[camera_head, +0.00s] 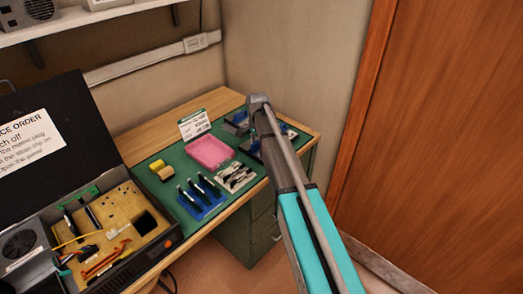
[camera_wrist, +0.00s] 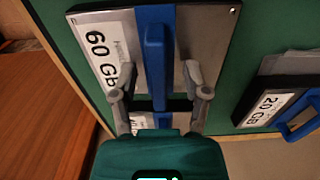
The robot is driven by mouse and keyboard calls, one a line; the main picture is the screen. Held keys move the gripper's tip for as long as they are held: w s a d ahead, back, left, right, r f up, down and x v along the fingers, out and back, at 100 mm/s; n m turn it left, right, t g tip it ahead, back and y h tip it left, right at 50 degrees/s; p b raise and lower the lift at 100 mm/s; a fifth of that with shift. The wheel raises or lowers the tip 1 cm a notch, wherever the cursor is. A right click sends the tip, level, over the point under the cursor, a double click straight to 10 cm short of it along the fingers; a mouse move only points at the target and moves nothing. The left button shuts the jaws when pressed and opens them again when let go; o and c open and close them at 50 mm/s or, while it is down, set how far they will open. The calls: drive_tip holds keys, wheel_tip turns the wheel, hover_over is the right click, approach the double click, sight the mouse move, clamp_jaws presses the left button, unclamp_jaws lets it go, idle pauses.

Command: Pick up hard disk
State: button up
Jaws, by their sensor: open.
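A hard disk (camera_wrist: 205,40) labelled "60 Gb" lies on the green mat in the wrist view. It has a grey face and a raised blue handle (camera_wrist: 155,45) along its middle. My gripper (camera_wrist: 159,85) is open, with one finger on each side of the handle's near part. I cannot tell if the fingers touch the disk. The disk's near end is partly hidden by my gripper, where part of another label shows. A second disk (camera_wrist: 285,100) labelled "20 GB", also with a blue handle, lies to the right. In the head view my gripper hides part of the disk area (camera_head: 237,120).
A green mat (camera_head: 172,158) covers the wooden desk. It holds a pink tray (camera_head: 209,152), a small sign (camera_head: 194,124), a blue tool holder (camera_head: 203,198) and yellow blocks (camera_head: 161,170). An open computer case (camera_head: 100,235) stands at left. A wooden door (camera_head: 450,130) is at right.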

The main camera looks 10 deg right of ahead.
sight(258, 141)
idle(0.3)
clamp_jaws()
drive_tip(key=shift+r, duration=0.1)
idle(0.4)
wheel_tip(258, 141, up, 3)
drive_tip(key=p, duration=0.3)
drive_tip(key=shift+r, duration=0.1)
drive_tip(key=s+a+r+p, duration=0.1)
drive_tip(key=s+r+p, duration=0.8)
drive_tip(key=s, duration=0.5)
drive_tip(key=shift+r+p, duration=0.3)
drive_tip(key=shift+p, duration=0.2)
